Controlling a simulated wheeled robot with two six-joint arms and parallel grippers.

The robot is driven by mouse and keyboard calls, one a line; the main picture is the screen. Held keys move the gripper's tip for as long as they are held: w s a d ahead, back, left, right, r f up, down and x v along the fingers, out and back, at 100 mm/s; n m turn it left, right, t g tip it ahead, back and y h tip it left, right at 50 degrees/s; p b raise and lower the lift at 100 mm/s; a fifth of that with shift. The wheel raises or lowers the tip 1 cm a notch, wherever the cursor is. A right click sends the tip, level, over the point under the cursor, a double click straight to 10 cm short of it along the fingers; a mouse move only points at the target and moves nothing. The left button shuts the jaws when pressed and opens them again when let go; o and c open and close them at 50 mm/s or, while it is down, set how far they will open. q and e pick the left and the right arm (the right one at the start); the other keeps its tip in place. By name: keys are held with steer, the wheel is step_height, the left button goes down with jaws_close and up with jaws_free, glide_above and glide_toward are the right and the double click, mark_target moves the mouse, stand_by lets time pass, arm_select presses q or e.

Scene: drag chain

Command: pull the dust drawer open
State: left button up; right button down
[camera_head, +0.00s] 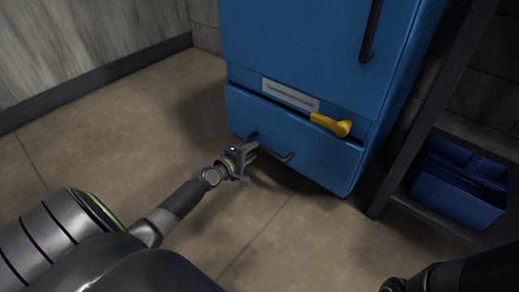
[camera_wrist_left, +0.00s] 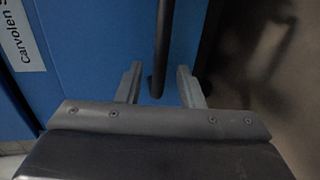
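The dust drawer (camera_head: 300,146) is the low blue front at the bottom of the blue cabinet, with a dark gap along its top edge. Its dark bar handle (camera_head: 285,158) is on the front. My left gripper (camera_head: 250,165) is at the left part of this handle. In the left wrist view the two fingers (camera_wrist_left: 158,88) are apart, and the dark handle bar (camera_wrist_left: 163,45) runs down between them with space on both sides. My right gripper is not in view; only part of my right arm shows at the lower right.
A yellow handle-like piece (camera_head: 332,125) sticks out at the drawer's top gap. The cabinet's upper door (camera_head: 310,50) has a long dark handle (camera_head: 370,35). A dark rack with a blue bin (camera_head: 450,205) stands at right. The floor (camera_head: 290,225) before the drawer is clear.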

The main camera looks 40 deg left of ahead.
mark_target(259, 147)
arm_select(q)
steer(key=shift+b+x, duration=0.65)
steer(key=shift+x, duration=1.7)
jaws_close()
